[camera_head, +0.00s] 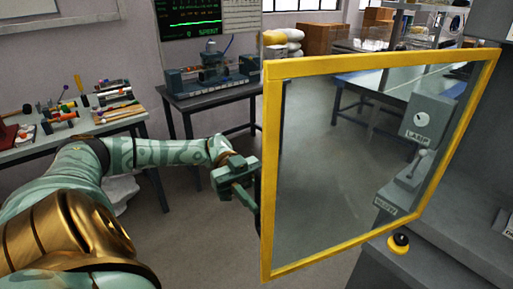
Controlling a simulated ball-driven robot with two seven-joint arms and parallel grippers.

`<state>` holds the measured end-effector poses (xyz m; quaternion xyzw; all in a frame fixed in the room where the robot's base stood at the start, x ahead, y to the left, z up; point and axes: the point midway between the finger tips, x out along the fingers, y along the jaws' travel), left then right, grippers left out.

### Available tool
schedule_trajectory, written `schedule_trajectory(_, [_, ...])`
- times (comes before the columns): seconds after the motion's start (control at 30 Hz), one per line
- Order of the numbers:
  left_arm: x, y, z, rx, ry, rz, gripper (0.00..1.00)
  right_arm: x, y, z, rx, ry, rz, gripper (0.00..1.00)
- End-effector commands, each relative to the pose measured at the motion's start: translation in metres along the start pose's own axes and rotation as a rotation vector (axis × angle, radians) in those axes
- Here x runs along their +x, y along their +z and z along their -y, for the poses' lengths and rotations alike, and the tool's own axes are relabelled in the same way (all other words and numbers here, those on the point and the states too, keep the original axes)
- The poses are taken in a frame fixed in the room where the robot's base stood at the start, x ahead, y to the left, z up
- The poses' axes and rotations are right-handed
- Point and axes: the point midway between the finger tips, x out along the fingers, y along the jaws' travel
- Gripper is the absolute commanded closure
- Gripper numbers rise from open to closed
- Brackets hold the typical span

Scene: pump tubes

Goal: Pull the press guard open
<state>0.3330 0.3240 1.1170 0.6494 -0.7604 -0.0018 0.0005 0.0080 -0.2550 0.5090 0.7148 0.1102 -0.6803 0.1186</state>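The press guard (270,170) is a yellow frame around a clear pane. It stands upright and swung out from the grey press (460,225) at the right, with its free edge toward the left. My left gripper (248,193) is at the left edge of this frame, about halfway up, with its fingers pointing at the edge. The fingers are small and dark there, and I cannot tell whether they are closed on a handle or just beside it. My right gripper is out of view.
Through the pane show a box marked LAMP (431,120) and a blue-edged table (385,80). A yellow-and-black button (399,242) sits low on the press. A bench with tools (85,125) and a dark table with a machine (210,80) stand behind. The floor between is clear.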

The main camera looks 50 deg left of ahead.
Motion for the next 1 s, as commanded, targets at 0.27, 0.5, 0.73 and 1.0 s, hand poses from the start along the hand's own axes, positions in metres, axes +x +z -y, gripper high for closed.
schedule_trajectory(0.27, [-0.030, 0.003, 0.001, 0.000, -0.005, 0.002, 0.75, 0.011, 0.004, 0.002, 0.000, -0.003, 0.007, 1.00])
schedule_trajectory(0.5, [-0.098, 0.009, 0.003, 0.000, -0.006, 0.002, 0.75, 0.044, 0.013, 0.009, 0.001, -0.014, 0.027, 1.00])
schedule_trajectory(0.73, [-0.144, 0.012, 0.003, -0.003, -0.002, 0.004, 0.75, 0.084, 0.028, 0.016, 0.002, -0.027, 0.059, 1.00])
schedule_trajectory(1.0, [-0.160, 0.007, 0.001, -0.002, 0.001, 0.002, 0.75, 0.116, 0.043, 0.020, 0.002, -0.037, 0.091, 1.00])
